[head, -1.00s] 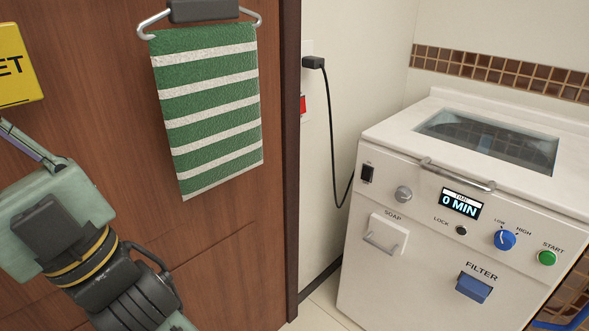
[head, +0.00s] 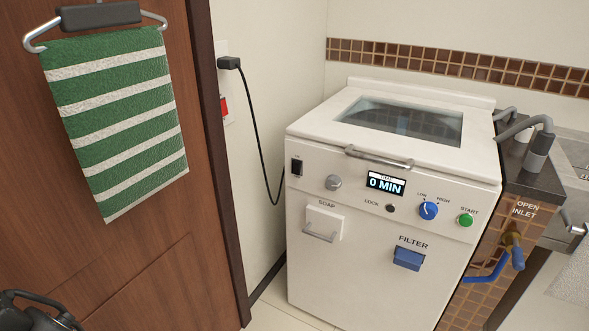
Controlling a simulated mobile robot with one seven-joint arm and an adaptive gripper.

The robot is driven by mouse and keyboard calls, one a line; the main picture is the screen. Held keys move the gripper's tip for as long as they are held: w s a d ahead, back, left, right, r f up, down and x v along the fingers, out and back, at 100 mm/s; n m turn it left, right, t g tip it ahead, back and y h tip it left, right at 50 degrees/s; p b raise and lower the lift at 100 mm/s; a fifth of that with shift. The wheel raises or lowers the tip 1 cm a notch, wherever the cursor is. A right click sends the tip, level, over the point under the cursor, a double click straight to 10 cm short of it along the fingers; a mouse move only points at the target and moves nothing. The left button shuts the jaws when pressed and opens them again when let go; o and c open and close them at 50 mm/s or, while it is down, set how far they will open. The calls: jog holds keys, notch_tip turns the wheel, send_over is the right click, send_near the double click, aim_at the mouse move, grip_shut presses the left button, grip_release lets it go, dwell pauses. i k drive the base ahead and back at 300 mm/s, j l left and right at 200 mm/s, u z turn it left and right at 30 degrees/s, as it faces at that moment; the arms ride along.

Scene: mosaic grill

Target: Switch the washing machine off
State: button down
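The white washing machine (head: 355,265) stands against the wall right of centre, its top lid with a glass window closed. A black rocker switch (head: 297,166) sits at the upper left of its front panel; its position is too small to tell. The display (head: 385,183) is lit and reads 0 MIN. The panel also has a grey knob (head: 333,183), a blue LOW/HIGH knob (head: 428,210) and a green START button (head: 465,220). Only a dark part of my arm shows at the bottom left corner. My gripper is out of view.
A wooden door (head: 140,250) with a striped green towel (head: 118,120) on a rail fills the left. A black plug (head: 229,63) with a hanging cord and a red switch (head: 224,105) are on the wall. A sink counter (head: 530,175) is at the right. Floor shows before the machine.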

aim_at(296, 164)
jog(key=i+l+z, duration=0.1)
jog(key=i+l, duration=0.4)
jog(key=l, duration=0.15)
jog(key=i+l+z, duration=0.1)
jog(key=i+l, duration=0.4)
jog(key=l, duration=0.1)
